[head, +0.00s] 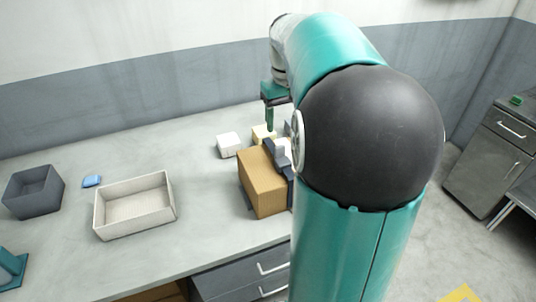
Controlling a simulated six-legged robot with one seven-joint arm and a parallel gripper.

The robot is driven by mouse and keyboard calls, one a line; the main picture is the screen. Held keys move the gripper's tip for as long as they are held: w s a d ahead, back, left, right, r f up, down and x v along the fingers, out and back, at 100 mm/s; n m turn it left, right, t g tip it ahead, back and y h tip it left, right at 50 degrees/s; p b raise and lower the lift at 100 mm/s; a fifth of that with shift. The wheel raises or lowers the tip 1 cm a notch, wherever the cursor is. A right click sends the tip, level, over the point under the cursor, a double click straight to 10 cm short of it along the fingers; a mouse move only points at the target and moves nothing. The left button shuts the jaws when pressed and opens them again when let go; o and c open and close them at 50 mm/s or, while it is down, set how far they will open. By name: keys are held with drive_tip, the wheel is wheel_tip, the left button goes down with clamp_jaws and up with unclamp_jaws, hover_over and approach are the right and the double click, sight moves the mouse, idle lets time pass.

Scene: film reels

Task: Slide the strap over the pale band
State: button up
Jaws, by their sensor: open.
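A tan box (262,187) stands on the grey worktop, partly hidden by my arm. A dark grey-blue piece (289,172), which looks like the strap, lies along its right side. A lighter grey block (281,152) sits at its top. I cannot make out a pale band on the box; much of its right side is hidden behind my arm. My gripper (270,118) is open, above and behind the box. Only part of its fingers shows, and no strap is seen between them.
A white block (228,145) and a cream block (262,133) stand behind the box. To the left are a whitish tray (134,223), a small blue item (92,181) and a dark bin (34,207). Worktop between tray and box is clear.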

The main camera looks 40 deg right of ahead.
sight(283, 160)
wheel_tip(283, 160, down, 14)
drive_tip(key=shift+r, duration=0.1)
idle(0.5)
clamp_jaws()
drive_tip(key=d, duration=0.2)
drive_tip(key=s+d, duration=0.1)
drive_tip(key=d, duration=0.1)
drive_tip(key=shift+s+d, duration=0.15)
drive_tip(key=shift+d, duration=0.1)
unclamp_jaws()
